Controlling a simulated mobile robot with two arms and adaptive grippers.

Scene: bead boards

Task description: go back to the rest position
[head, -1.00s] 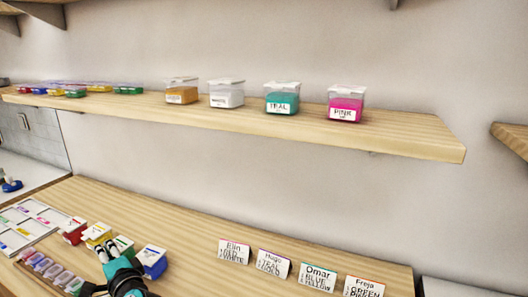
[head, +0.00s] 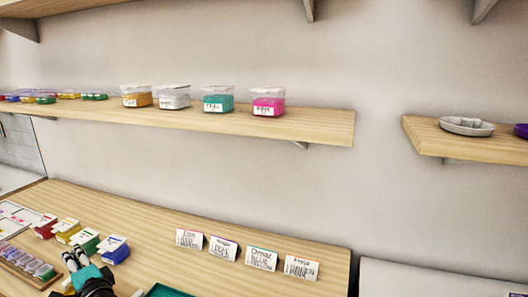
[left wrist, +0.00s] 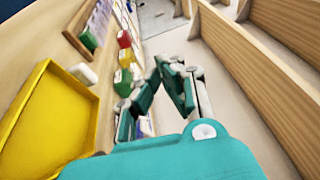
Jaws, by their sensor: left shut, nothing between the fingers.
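My left gripper (head: 76,260) is at the lower left of the head view, by the counter's small boxes, with its fingers pointing away from me. My right gripper is not in view.
The wooden counter (head: 150,215) holds name cards (head: 223,249), a red box (head: 44,226) and a yellow box (head: 67,231). A yellow tray (left wrist: 45,125) shows beside my left wrist. The upper shelf (head: 320,128) holds labelled tubs; the right shelf holds a grey dish (head: 467,126).

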